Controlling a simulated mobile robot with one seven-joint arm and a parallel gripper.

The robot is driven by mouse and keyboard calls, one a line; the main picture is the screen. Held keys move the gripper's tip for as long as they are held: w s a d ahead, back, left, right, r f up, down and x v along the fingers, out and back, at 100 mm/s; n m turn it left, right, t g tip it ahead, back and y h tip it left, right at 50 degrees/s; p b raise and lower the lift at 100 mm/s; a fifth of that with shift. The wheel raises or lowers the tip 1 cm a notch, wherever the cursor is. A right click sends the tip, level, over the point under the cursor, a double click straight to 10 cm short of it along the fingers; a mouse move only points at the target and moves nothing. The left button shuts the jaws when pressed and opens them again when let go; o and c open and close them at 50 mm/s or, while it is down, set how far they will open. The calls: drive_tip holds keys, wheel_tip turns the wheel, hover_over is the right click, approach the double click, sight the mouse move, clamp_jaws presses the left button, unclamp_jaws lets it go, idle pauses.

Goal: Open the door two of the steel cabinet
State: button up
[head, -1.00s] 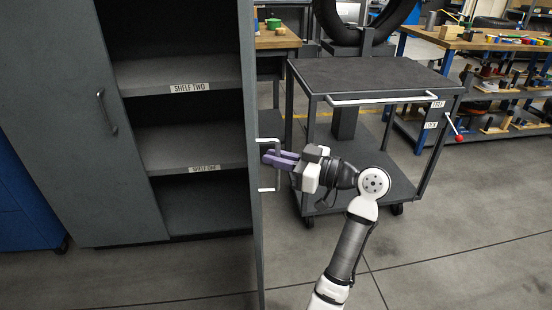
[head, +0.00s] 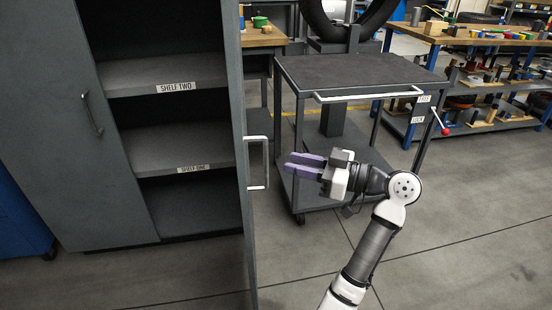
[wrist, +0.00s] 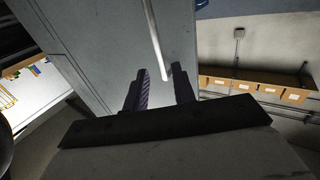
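The grey steel cabinet (head: 190,221) stands at the left of the head view. Its right-hand door (head: 237,120), which I take as door two, is swung well out and seen nearly edge-on. A pale bar handle (head: 266,163) is on that door's outer face. My gripper (head: 288,164) is open and empty, a little to the right of the handle and apart from it. In the wrist view, the gripper's fingers (wrist: 162,88) are spread, with the pale handle (wrist: 154,38) and the door's panel (wrist: 110,40) beyond them.
The cabinet's left door (head: 60,120) is closed and has a dark handle. Inside are shelves labelled one and two. A dark trolley (head: 355,75) with a pale push bar stands close behind my arm. Clear floor (head: 470,200) lies to the right.

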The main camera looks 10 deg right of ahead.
drive_tip(key=v, duration=0.6)
idle(0.4)
